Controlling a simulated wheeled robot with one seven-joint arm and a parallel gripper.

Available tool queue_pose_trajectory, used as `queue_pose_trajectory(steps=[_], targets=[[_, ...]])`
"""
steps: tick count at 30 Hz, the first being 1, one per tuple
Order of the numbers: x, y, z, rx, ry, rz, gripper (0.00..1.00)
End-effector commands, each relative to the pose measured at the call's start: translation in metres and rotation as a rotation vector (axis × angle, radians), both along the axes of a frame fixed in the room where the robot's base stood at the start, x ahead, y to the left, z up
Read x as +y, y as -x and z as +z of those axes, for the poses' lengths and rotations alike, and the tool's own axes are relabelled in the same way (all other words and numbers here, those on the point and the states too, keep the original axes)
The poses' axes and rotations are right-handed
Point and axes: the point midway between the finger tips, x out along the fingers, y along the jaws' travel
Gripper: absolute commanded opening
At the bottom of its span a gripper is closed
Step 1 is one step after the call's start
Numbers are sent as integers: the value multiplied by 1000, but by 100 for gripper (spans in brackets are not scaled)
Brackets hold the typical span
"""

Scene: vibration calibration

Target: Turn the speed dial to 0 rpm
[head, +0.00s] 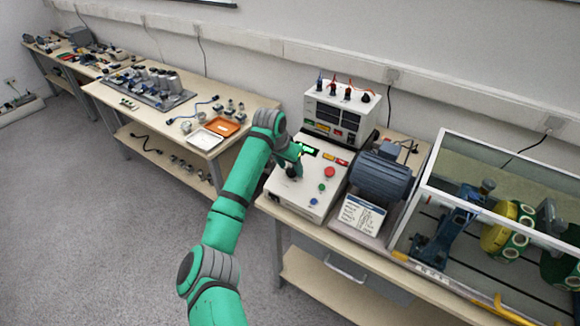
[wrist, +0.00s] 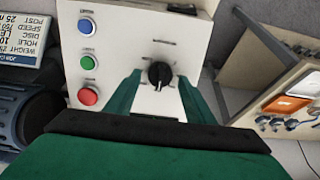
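The speed dial is a black round knob (wrist: 159,74) on the pale front panel of the control box (wrist: 148,30) in the wrist view. In the head view the dark knob (head: 293,171) shows just below the end of my arm. My gripper (wrist: 155,85) has its two green fingers apart, one on each side of the knob, with panel visible between fingers and knob. I cannot make out the dial's scale numbers. A small lit green display (head: 308,150) is on the box in the head view, too small to read.
Blue, green and red buttons (wrist: 88,96) sit beside the dial. A grey motor (head: 382,175) and a job card (head: 361,214) stand right of the box. A glass-sided enclosure (head: 440,190) is further right. An orange tray (head: 222,127) lies on the left table.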

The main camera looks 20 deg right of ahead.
Motion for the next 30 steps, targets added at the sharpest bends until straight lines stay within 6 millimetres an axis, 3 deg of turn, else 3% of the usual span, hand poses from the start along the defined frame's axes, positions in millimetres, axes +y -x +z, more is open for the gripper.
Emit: queue_pose_trajectory(steps=[1,5,17,30], targets=[[0,0,0,0,0,0,39],[0,0,0,0,0,0,9],[-1,0,1,17,16,49,9],[0,-2,1,133,108,354,9]])
